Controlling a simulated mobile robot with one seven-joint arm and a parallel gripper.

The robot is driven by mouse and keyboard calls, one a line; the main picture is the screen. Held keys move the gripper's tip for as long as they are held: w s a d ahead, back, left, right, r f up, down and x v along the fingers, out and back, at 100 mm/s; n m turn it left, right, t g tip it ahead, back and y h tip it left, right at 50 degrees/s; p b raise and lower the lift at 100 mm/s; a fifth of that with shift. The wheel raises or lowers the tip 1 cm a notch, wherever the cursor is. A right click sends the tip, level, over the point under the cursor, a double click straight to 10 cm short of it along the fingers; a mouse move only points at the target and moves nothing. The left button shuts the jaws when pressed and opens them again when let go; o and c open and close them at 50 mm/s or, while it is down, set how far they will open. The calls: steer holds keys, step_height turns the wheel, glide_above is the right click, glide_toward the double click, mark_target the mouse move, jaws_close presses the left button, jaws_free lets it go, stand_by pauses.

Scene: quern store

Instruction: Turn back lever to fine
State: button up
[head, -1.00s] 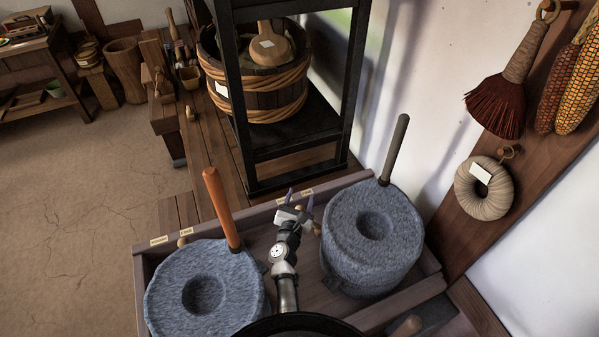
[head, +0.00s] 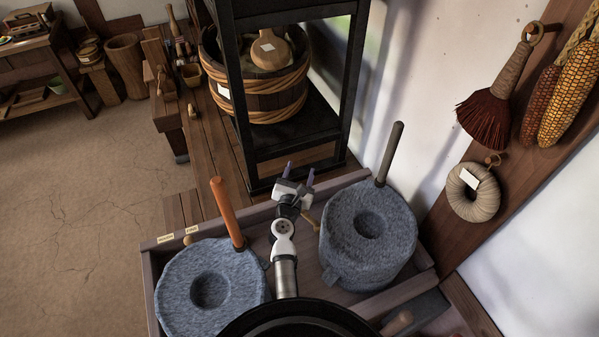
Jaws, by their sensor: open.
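Two blue-grey stone querns sit in a wooden trough: the left quern (head: 173,290) with an orange handle, the right quern (head: 345,255) with a dark handle. A short wooden lever (head: 309,219) shows at the trough's back rim, just left of the right quern; my arm partly hides it and hides the labels there. Another small wooden lever (head: 187,240) stands behind the left quern, beside two pale labels, the right one (head: 192,229) seemingly reading fine. My gripper (head: 300,171) is open and empty, above the back rim by the first lever, apparently not touching it.
A black metal frame (head: 246,160) around a wooden tub (head: 270,98) stands close behind my gripper. The upright orange handle (head: 226,212) and dark handle (head: 391,153) flank my arm. A brush (head: 490,110) and a rope ring (head: 472,203) hang at the right.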

mark_target(310, 218)
steer(key=shift+s+f, duration=0.1)
steer(key=c, duration=0.3)
steer(key=s+f+g, duration=0.3)
steer(key=s+f, duration=0.2)
steer(key=shift+s+d+f+g+h+b, duration=0.2)
steer(key=shift+g+h+b, duration=0.1)
steer(key=shift+g+h, duration=0.1)
jaws_close()
steer(key=s+a+f+n+g+y, duration=0.2)
steer(key=s+a+f+g, duration=0.15)
steer(key=s+f, duration=0.25)
steer(key=x, duration=0.9)
steer(key=shift+w+d+f+p, duration=0.15)
steer(key=shift+w+f+p, duration=0.1)
steer(key=shift+p, duration=0.15)
